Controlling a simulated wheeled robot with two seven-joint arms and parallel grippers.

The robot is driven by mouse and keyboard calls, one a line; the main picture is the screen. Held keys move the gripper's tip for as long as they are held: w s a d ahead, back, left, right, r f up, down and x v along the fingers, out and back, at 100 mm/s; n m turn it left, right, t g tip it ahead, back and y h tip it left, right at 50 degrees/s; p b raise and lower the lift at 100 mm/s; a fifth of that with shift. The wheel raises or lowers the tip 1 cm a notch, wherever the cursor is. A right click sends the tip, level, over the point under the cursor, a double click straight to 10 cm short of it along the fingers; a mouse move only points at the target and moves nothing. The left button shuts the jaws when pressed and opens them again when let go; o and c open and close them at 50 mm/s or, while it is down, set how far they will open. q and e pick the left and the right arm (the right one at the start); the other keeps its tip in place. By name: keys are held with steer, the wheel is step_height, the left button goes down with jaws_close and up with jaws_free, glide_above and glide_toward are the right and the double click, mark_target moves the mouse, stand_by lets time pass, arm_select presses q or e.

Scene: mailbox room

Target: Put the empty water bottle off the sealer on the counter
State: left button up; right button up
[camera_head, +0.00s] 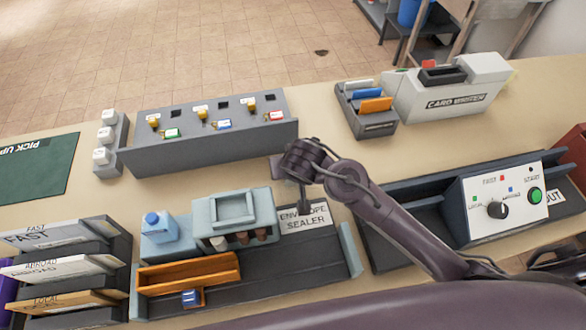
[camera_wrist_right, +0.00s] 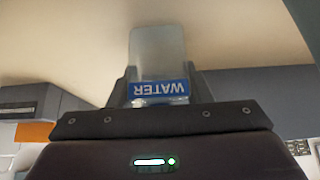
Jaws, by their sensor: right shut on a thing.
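My right gripper (camera_wrist_right: 158,82) is shut on the water bottle (camera_wrist_right: 157,50), a clear bottle with a blue WATER label that reads upside down in the right wrist view. The bottle is between the two fingers, with pale counter behind it. In the head view my right arm reaches in from the right, its wrist over the back edge of the envelope sealer (camera_head: 330,268); the bottle is hidden there. The sealer is a dark unit with a blue-grey press and a label. The beige counter (camera_head: 315,125) shows behind it. My left gripper is not in view.
A grey key box (camera_head: 210,160) stands behind the sealer. A card tray (camera_head: 372,128) and card writer (camera_head: 450,100) stand at the back right. A dial panel (camera_head: 500,207) is right, letter slots (camera_head: 60,270) left. Bare counter lies between key box and card tray.

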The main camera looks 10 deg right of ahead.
steer(key=shift+w+f, duration=0.2)
steer(key=shift+f, duration=0.05)
steer(key=shift+s, duration=0.2)
steer(key=o, duration=1)
steer(key=shift+f, duration=0.1)
steer(key=shift+s+r, duration=0.1)
steer(key=shift+r, duration=0.3)
steer(key=v, duration=1.1)
steer(key=shift+s+r, duration=0.15)
steer(key=shift+r, duration=0.15)
